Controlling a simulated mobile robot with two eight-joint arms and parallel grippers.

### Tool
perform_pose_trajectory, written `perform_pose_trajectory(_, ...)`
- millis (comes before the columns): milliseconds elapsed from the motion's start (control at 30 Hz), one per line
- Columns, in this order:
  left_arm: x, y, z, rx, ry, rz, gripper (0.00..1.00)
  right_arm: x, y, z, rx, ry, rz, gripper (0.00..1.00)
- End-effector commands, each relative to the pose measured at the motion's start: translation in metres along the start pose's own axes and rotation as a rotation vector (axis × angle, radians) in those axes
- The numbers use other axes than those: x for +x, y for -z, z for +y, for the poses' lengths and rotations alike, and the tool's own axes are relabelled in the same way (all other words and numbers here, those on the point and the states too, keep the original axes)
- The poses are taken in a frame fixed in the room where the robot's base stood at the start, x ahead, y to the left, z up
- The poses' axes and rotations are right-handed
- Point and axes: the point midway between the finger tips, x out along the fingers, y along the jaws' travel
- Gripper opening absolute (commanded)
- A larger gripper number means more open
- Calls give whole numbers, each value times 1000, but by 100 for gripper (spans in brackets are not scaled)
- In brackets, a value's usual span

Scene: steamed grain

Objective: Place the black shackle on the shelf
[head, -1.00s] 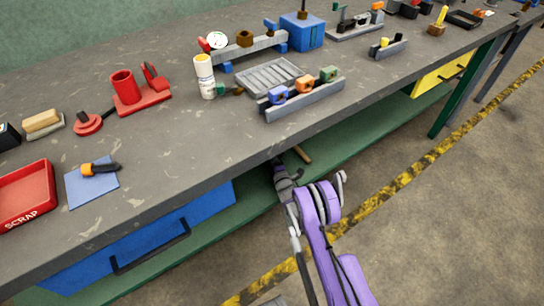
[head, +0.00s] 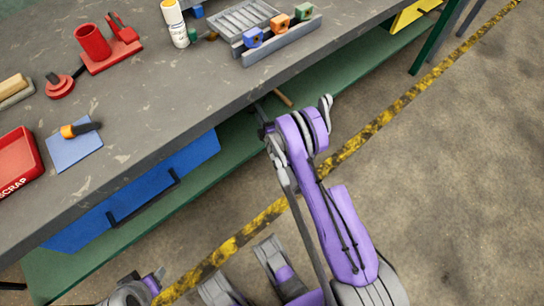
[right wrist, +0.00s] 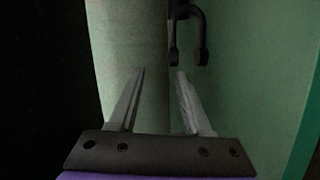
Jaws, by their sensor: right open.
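The black shackle (right wrist: 187,35) shows in the right wrist view as a dark U-shaped piece against a pale green surface. It lies just beyond my right gripper (right wrist: 158,72), slightly right of the line between its fingertips. The fingers are apart, nothing is between them, and they do not appear to touch the shackle. In the head view my right arm reaches under the workbench edge; its fingers and the shackle are hidden there. The green lower shelf (head: 235,150) runs beneath the bench. My left gripper is not clearly seen.
The workbench top (head: 190,95) overhangs the shelf. A blue drawer (head: 150,190) hangs under it at left. A wooden handle (head: 283,98) lies on the shelf near my right arm. A red scrap tray (head: 18,165) and a blue mat (head: 75,150) lie on top.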

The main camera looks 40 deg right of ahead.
Motion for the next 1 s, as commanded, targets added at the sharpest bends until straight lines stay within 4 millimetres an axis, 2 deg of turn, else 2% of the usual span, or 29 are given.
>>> perform_pose_trajectory(33, 0, 0, 0, 0, 0, 0, 55, 2, 9, 17, 50, 36, -7, 49)
perform_pose_trajectory(100, 0, 0, 0, 0, 0, 0, 55, 2, 21, 38, 133, 97, -25, 49)
perform_pose_trajectory(267, 0, 0, 0, 0, 0, 0, 55, -16, 47, 80, 325, 238, -81, 49)
perform_pose_trajectory(467, 0, 0, 0, 0, 0, 0, 55, -68, 76, 122, 551, 410, -175, 49)
perform_pose_trajectory(567, 0, 0, 0, 0, 0, 0, 55, -104, 89, 137, 656, 493, -233, 49)
perform_pose_trajectory(733, 0, 0, 0, 0, 0, 0, 55, -179, 105, 152, 823, 631, -349, 49)
perform_pose_trajectory(867, 0, 0, 0, 0, 0, 0, 55, -243, 113, 155, 938, 732, -453, 49)
perform_pose_trajectory(1000, 0, 0, 0, 0, 0, 0, 55, -312, 116, 149, 1041, 828, -573, 49)
